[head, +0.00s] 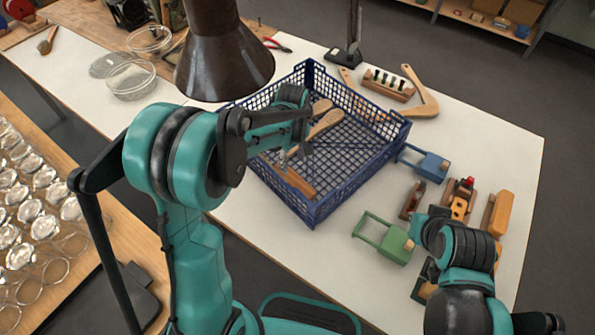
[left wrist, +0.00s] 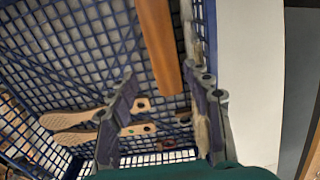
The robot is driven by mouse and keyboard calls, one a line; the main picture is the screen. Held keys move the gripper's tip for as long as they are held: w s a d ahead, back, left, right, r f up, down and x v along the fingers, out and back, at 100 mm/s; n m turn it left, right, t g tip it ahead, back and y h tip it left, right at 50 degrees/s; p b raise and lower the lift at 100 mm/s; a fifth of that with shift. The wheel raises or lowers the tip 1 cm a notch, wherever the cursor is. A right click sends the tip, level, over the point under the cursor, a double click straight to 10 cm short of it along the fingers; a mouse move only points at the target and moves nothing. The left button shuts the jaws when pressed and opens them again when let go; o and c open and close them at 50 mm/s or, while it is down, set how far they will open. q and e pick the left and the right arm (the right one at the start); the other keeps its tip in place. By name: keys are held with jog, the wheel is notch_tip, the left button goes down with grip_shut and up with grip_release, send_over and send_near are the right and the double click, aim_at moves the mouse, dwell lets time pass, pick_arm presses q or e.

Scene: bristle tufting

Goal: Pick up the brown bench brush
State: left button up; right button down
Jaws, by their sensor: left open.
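A long brown wooden piece, which looks like the brown bench brush (head: 296,182), lies in the blue crate (head: 362,180) by its near wall. In the left wrist view the brown wood (left wrist: 160,45) runs from the top edge down toward the space between my fingers. My left gripper (head: 302,152) is open and empty, inside the crate and close to this piece. Its two fingers (left wrist: 164,128) stand apart in the wrist view. Lighter wooden-handled brushes (head: 327,122) lie farther in the crate. My right arm shows at the lower right, but its gripper does not.
The crate's lattice walls surround my left gripper. A dark lamp shade (head: 225,60) hangs above the table. Another brush (head: 47,40) lies far left near glass dishes (head: 131,79). A green-handled tool (head: 384,238), a blue one (head: 427,163) and wooden planes stand right of the crate.

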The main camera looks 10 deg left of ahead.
aim_at(294, 179)
pick_arm(q)
jog(key=shift+f+b, duration=0.4)
jog(key=shift+f, duration=0.5)
jog(key=shift+s+f, duration=0.1)
jog(key=shift+f, duration=0.15)
jog(key=shift+s+f+b, duration=0.1)
jog(key=shift+f+b, duration=0.4)
jog(key=shift+f, duration=0.75)
jog(key=f, duration=0.1)
jog(key=f+b, duration=0.1)
jog(key=f, duration=0.1)
jog(key=f+b, duration=0.1)
jog(key=shift+s+d+f, duration=0.15)
jog(key=shift+s+f, duration=0.1)
jog(key=shift+f, duration=0.15)
jog(key=shift+c, duration=0.3)
pick_arm(e)
jog(key=f, duration=0.4)
jog(key=shift+s+f, duration=0.2)
jog(key=shift+f, duration=0.2)
pick_arm(q)
jog(key=c, duration=1)
